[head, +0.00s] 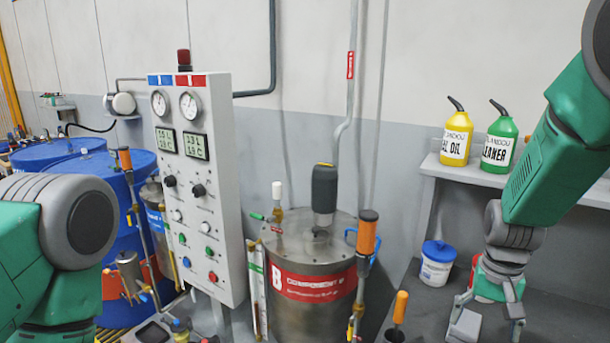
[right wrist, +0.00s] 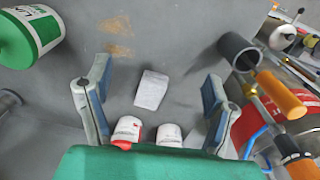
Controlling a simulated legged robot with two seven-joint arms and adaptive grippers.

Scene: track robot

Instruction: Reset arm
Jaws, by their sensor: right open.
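My right arm reaches down at the right of the head view. Its gripper (head: 488,322) hangs low below the shelf, with fingers spread. In the right wrist view the right gripper (right wrist: 155,88) is open, its blue-grey fingers wide apart. A small pale piece (right wrist: 152,90) shows between them; I cannot tell whether it is a loose thing or part of my gripper. Two white, rounded shapes, one with red, show near the gripper's base. My left arm shows only as a green and grey link at the lower left of the head view; its gripper is out of view.
A control panel (head: 196,180) and a steel drum (head: 310,290) with a red label stand in the middle. A shelf (head: 465,172) holds a yellow bottle (head: 457,138) and a green bottle (head: 499,142). A white tub (head: 436,270) stands below. Blue drums (head: 60,153) stand left.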

